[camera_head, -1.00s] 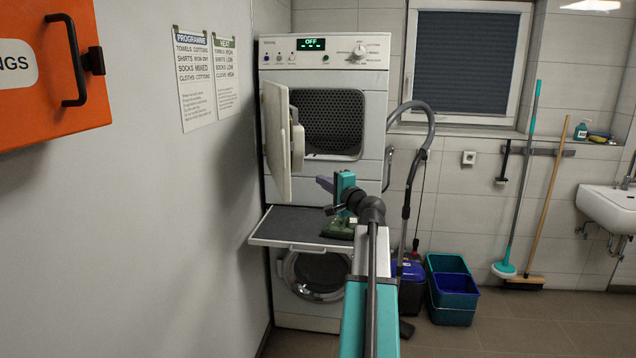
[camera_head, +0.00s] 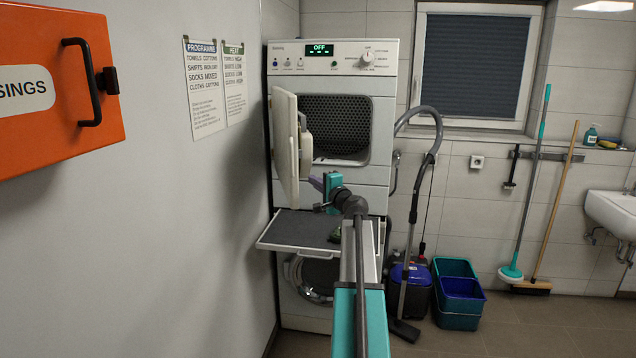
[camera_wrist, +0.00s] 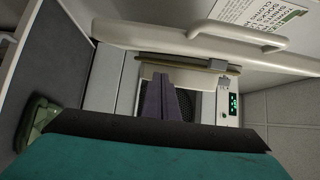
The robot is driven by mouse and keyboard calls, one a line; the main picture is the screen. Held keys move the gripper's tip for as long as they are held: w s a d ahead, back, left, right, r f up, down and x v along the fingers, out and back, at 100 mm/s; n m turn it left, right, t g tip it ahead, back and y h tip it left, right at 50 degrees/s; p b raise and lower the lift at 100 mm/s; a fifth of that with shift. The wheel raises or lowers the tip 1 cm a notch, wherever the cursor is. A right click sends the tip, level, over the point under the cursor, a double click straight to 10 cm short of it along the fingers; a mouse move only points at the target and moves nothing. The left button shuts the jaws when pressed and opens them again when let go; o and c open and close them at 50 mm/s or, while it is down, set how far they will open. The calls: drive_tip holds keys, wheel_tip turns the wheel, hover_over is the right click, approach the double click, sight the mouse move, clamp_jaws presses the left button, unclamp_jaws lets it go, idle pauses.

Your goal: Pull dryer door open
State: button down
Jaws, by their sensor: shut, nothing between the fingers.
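The white dryer (camera_head: 380,120) stands on top of a washer, with its display reading OFF. Its door (camera_head: 285,145) is swung well out on the left side, and the drum opening (camera_head: 335,125) is exposed. My gripper (camera_head: 316,183) has purple fingers, shut and empty, low by the door's inner side. In the wrist view the fingers (camera_wrist: 160,100) point toward the opening, below the door panel (camera_wrist: 150,38). The door's handle (camera_wrist: 240,36) is on the outer face. Whether the fingers touch the door I cannot tell.
A pulled-out shelf (camera_head: 290,232) juts out below the dryer, with a green object (camera_wrist: 38,122) on it. The washer (camera_head: 310,318) is beneath. An orange cabinet (camera_head: 60,130) is on the left wall. A vacuum cleaner (camera_head: 408,285) and buckets (camera_head: 458,295) stand right.

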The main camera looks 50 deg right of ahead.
drive_tip(key=shift+w+a+p, duration=0.3)
drive_tip(key=shift+w+a, duration=0.1)
drive_tip(key=shift+a, duration=0.25)
drive_tip(key=shift+w+a+p, duration=0.25)
drive_tip(key=shift+w+a, duration=0.1)
drive_tip(key=shift+a, duration=0.3)
